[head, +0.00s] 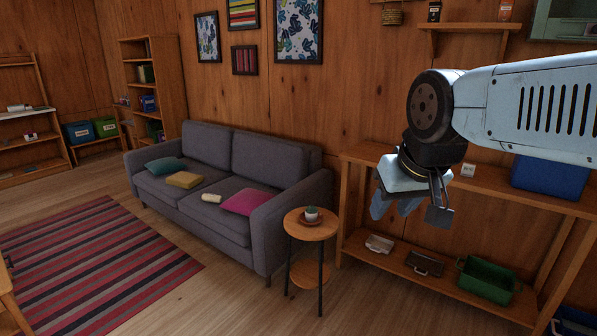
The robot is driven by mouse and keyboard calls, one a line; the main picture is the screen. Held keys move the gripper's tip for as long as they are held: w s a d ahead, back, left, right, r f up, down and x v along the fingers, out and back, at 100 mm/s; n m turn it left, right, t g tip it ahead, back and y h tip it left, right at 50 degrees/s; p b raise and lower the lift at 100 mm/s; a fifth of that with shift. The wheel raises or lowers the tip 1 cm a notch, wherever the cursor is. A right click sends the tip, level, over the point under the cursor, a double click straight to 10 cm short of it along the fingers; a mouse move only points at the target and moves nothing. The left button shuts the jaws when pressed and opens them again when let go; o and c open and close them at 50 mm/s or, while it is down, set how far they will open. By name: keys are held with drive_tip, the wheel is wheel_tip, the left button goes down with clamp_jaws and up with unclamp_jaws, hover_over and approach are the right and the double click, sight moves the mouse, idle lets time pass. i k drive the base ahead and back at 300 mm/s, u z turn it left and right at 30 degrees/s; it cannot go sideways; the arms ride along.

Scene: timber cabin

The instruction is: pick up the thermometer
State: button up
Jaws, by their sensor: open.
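I cannot clearly pick out a thermometer in the head view. A small white object (467,170) stands on the top of the wooden shelf unit (520,196), too small to identify. A small cream object (211,198) lies on the grey sofa seat, also unclear. My gripper (410,208) hangs pointing down in front of the shelf unit, left of the small white object. It is open, and I see nothing between its fingers. My gripper and arm hide part of the shelf top and wall.
A blue bin (550,178) is on the shelf top; a green crate (487,280) is below. Open floor lies in front, partly under a striped rug (95,265).

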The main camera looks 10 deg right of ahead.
sight(468, 169)
drive_tip(key=z, duration=0.4)
drive_tip(key=i, duration=1.25)
drive_tip(key=z, duration=0.75)
drive_tip(key=i, duration=0.45)
drive_tip(key=z, duration=0.25)
drive_tip(key=k, duration=0.8)
drive_tip(key=z, duration=0.2)
drive_tip(key=i, duration=0.8)
drive_tip(key=u, duration=0.1)
